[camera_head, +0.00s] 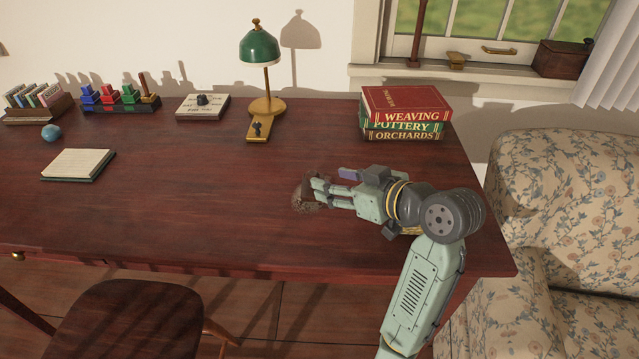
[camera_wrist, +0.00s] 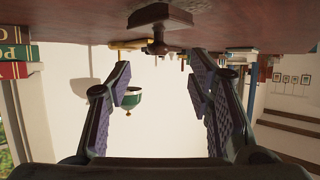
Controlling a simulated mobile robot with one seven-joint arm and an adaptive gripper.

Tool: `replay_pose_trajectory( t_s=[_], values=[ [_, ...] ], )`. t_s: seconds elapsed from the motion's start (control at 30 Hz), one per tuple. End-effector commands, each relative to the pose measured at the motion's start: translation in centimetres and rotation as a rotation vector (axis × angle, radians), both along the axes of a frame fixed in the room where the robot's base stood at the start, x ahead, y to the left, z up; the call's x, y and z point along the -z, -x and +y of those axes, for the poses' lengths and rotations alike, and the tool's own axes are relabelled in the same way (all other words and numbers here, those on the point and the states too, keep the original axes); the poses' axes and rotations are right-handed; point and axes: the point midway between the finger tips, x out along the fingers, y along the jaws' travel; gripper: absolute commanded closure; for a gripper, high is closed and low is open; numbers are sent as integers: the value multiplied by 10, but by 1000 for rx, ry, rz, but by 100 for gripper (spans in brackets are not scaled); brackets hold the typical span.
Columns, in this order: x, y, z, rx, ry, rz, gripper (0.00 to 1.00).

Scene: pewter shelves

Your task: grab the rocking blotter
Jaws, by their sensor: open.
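The rocking blotter (camera_head: 304,197) is a small dark brown piece on the desk, partly hidden by my fingers in the head view. In the wrist view, which is upside down, the blotter (camera_wrist: 160,19) shows a broad body with a round knob hanging toward the picture's middle. My gripper (camera_head: 318,189) reaches in from the right, low over the desk, with its tips at the blotter. In the wrist view my gripper (camera_wrist: 165,82) has its two fingers wide apart with nothing held. The blotter lies ahead, between the finger lines; contact cannot be told.
A stack of books (camera_head: 404,113) stands behind my wrist. A green desk lamp (camera_head: 260,50) stands at the back. A notepad (camera_head: 78,164), blue ball (camera_head: 51,132) and stamp rack (camera_head: 121,103) are at the left. The desk's front middle is clear; a chair (camera_head: 140,318) stands before it.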

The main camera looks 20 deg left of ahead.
Motion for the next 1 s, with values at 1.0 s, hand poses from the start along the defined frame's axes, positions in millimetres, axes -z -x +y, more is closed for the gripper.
replay_pose_trajectory(
  t_s=[1.0],
  values=[
    [29,-37,64,2,-1,-2,59]
  ],
)
